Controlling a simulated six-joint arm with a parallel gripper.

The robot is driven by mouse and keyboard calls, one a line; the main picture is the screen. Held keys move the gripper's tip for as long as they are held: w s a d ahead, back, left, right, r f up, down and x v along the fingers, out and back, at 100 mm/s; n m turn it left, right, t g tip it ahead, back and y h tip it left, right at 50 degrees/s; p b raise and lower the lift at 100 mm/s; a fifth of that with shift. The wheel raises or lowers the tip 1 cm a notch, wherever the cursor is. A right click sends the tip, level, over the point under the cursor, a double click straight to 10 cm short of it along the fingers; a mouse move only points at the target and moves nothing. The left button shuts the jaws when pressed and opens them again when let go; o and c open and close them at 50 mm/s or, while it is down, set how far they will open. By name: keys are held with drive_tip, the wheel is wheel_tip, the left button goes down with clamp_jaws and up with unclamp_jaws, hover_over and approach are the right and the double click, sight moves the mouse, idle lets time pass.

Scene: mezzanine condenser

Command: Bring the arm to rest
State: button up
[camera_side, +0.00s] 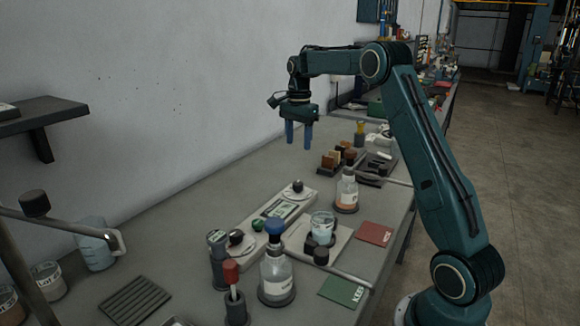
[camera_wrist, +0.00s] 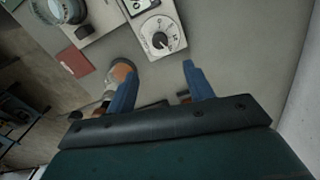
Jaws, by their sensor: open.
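My gripper (camera_side: 299,135) hangs from my raised arm with its two blue fingers pointing down, well above the bench (camera_side: 165,250). The fingers are apart and nothing is between them. In the wrist view my gripper (camera_wrist: 156,80) also shows open and empty, with the bench far below. A flask with orange contents (camera_side: 346,190) stands below and to the right of the gripper, apart from it; it shows partly behind a finger in the wrist view (camera_wrist: 121,72).
A grey instrument with a dial (camera_side: 298,192), a beaker (camera_side: 322,228), a blue-stoppered flask (camera_side: 275,270), a red card (camera_side: 374,234) and a green card (camera_side: 343,291) sit on the bench. A wall shelf (camera_side: 45,115) juts out at left. The air around the gripper is clear.

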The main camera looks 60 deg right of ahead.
drive_tip(key=s+a+r+n+t, duration=0.1)
drive_tip(key=s+a+r+n, duration=0.4)
drive_tip(key=a, duration=0.4)
drive_tip(key=s+a+r+n+t, duration=0.1)
drive_tip(key=s+a+r+n, duration=0.35)
drive_tip(key=a, duration=0.35)
drive_tip(key=s+a+f+n+t, duration=0.1)
drive_tip(key=s+a+n, duration=0.4)
drive_tip(key=s, duration=0.5)
drive_tip(key=s+a+f+n+t, duration=0.2)
drive_tip(key=s+a+f+n, duration=0.2)
drive_tip(key=s, duration=0.5)
drive_tip(key=shift+s+a+n+t, duration=0.35)
drive_tip(key=shift+a+n, duration=0.5)
drive_tip(key=shift+a, duration=0.4)
